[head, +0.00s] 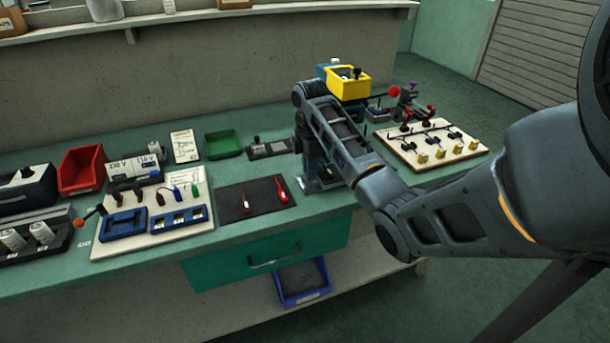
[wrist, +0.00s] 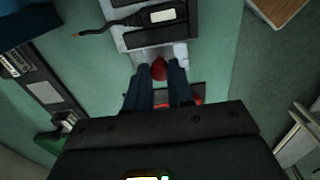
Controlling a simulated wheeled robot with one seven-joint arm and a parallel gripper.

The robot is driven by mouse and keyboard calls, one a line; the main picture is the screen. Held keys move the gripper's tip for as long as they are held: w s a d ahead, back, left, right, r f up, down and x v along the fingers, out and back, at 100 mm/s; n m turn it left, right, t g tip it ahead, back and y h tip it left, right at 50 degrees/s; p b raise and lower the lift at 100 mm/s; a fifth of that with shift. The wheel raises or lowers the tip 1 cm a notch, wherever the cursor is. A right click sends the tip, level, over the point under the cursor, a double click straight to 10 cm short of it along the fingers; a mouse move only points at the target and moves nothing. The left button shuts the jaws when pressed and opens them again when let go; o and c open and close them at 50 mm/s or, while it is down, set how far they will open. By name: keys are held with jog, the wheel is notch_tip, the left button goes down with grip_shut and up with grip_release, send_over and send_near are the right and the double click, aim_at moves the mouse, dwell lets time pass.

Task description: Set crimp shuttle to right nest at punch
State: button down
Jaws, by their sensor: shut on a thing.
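My gripper (wrist: 160,88) has its two dark fingers on either side of a red knob (wrist: 158,70) in the wrist view and is shut on it. The knob stands at a pale grey metal base (wrist: 152,52), and I take it for the handle of the crimp shuttle. A dark block with a white label (wrist: 163,15) lies just beyond it, probably part of the punch. A red part (wrist: 196,100) shows partly behind the right finger. In the head view my arm hides the knob, and only a metal base plate (head: 322,184) shows below. The nests cannot be made out.
A yellow bin (head: 348,84) stands behind my arm. A board with yellow blocks (head: 430,148) is to the right. A grey slide fixture (head: 268,149), a green tray (head: 224,145) and a dark mat (head: 236,205) with red-handled tools lie to the left.

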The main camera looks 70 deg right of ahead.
aim_at(323, 173)
jog(key=s+d+p, duration=0.1)
jog(key=s+d, duration=0.1)
jog(key=s, duration=0.1)
jog(key=shift+d, duration=0.35)
jog(key=c, duration=1)
grip_release()
jog(key=shift+r, duration=0.1)
notch_tip(323, 173, up, 6)
jog(key=shift+r+p, duration=0.2)
jog(key=shift+p, duration=0.55)
jog(key=shift+r+p, duration=0.6)
jog(key=shift+r, duration=0.05)
jog(key=shift+s+f, duration=0.1)
jog(key=shift+s, duration=0.05)
